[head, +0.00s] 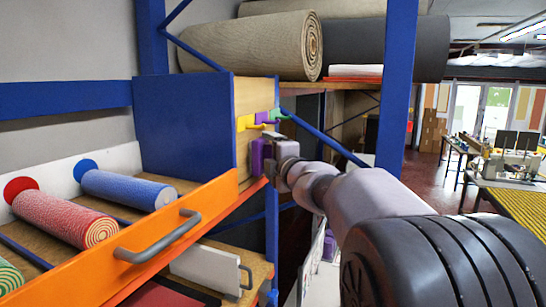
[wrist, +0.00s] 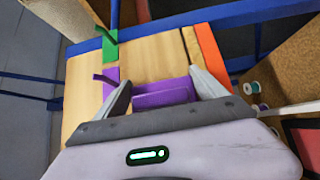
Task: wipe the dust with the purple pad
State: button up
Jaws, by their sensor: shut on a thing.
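The purple pad (head: 257,156) is in my gripper (head: 270,150), close to the front of a wooden unit with a blue side. In the wrist view, the pad (wrist: 163,94) shows between the two grey fingers of my gripper (wrist: 161,80). The pad is just in front of pale wooden panels (wrist: 150,57); I cannot tell whether it touches them. I cannot make out any dust in either view.
An open orange-fronted drawer (head: 190,228) with a grey handle holds a red roll (head: 65,217) and a blue roll (head: 128,188). Blue rack posts (head: 397,85) stand near my arm. Green (wrist: 109,47) and purple (wrist: 108,78) handled fronts line the panels.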

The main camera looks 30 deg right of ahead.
aim_at(259, 160)
jog(key=shift+s+a+f+b, duration=0.1)
jog(key=shift+s+a+b, duration=0.4)
jog(key=shift+s+a, duration=0.5)
jog(key=shift+s+a+b, duration=0.45)
jog(key=shift+s+a, duration=0.2)
jog(key=shift+a, duration=0.5)
jog(key=shift+s+a, duration=0.25)
jog(key=shift+a, duration=0.05)
jog(key=shift+d, duration=0.25)
jog(key=s+d+p, duration=0.1)
jog(key=s, duration=0.1)
jog(key=s+d+p, duration=0.2)
jog(key=shift+s+d, duration=0.1)
jog(key=shift+d, duration=0.1)
jog(key=shift+s, duration=0.1)
